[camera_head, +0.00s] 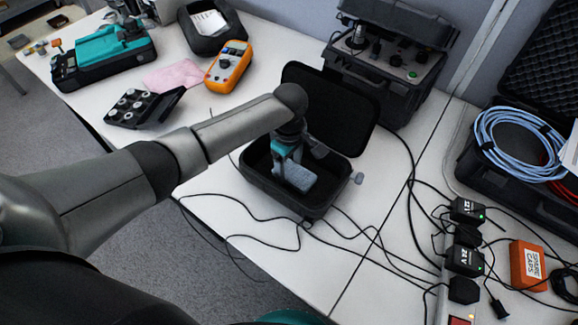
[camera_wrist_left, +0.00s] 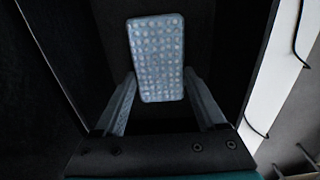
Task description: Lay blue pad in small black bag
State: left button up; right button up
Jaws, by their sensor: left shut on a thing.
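The small black bag (camera_head: 262,188) stands open on the white table, its lid (camera_head: 338,110) tilted up at the back. My left gripper (camera_head: 290,170) reaches down into it from above. The blue pad (camera_head: 298,179), light blue with a dotted face, is at the fingers, inside the bag's opening. In the left wrist view the pad (camera_wrist_left: 157,55) sits between the two fingertips of my left gripper (camera_wrist_left: 160,78), with dark bag lining around it. I cannot tell whether the pad touches the bag's floor. My right gripper is out of view.
Thin black cables (camera_head: 270,220) lie in front of the bag. An orange meter (camera_head: 229,67), a pink cloth (camera_head: 172,76) and a black tray of round parts (camera_head: 140,108) are to the left. A black instrument case (camera_head: 385,80) stands behind. Power adapters (camera_head: 465,260) and an orange box (camera_head: 528,266) are right.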

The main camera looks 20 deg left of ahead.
aim_at(289, 170)
pick_arm(q)
jog(key=o, duration=1.2)
jog(key=shift+f, duration=0.1)
jog(key=shift+o, duration=0.2)
notch_tip(289, 170, up, 12)
jog(key=p, duration=0.4)
jog(key=shift+r, duration=0.2)
